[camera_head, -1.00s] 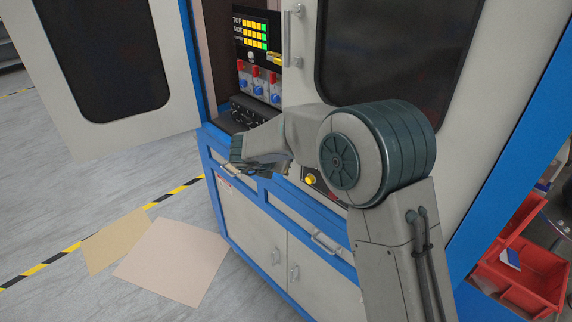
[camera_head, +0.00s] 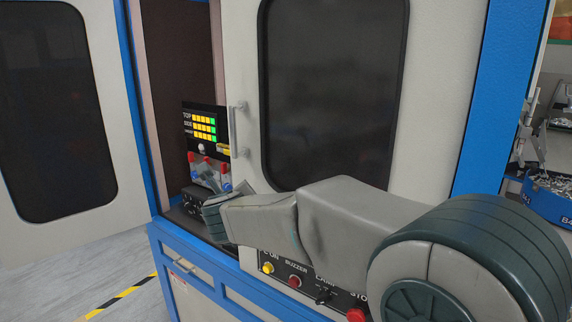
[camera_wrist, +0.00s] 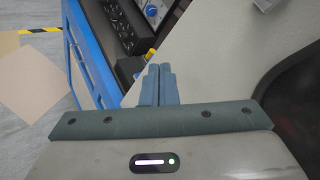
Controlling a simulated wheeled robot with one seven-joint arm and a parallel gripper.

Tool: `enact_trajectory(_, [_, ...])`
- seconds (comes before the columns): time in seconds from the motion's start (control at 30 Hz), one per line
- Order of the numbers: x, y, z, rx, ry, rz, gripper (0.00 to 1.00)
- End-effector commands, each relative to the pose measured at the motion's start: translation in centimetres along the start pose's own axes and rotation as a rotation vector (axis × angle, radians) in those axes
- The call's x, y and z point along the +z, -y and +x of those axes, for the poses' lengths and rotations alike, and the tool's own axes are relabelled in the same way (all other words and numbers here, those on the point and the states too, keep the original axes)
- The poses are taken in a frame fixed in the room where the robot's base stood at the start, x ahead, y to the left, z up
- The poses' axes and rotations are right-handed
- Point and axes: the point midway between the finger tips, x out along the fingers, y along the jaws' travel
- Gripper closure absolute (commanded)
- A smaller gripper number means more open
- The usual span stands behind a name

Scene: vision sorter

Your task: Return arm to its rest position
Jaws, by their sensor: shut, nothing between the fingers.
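My arm reaches from the lower right of the head view toward the open cabinet bay. In the wrist view my gripper (camera_wrist: 158,80) is shut, its two fingers side by side with nothing between them. In the head view the wrist end is in front of the bay's lower part, and the fingertips are hard to make out there. The cabinet (camera_head: 430,90) is off-white with blue edges. Its bay holds a panel (camera_head: 204,128) with yellow and green lights, with red and blue knobs below.
The left cabinet door (camera_head: 100,30) stands open. The right door with a dark window (camera_head: 335,90) is beside my arm. A button panel (camera_head: 294,281) lies just under my forearm. A blue bin (camera_head: 552,203) stands at far right. Floor at lower left is clear, with striped tape (camera_head: 125,296).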

Motion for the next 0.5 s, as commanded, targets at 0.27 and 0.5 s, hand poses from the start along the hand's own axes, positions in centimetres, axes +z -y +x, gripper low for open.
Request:
enact_trajectory(0.27, [-4.5,4.1,-6.8,0.162,0.172,-0.873,1.00])
enact_trajectory(0.5, [-15.8,4.5,-14.5,0.452,0.179,-1.586,1.00])
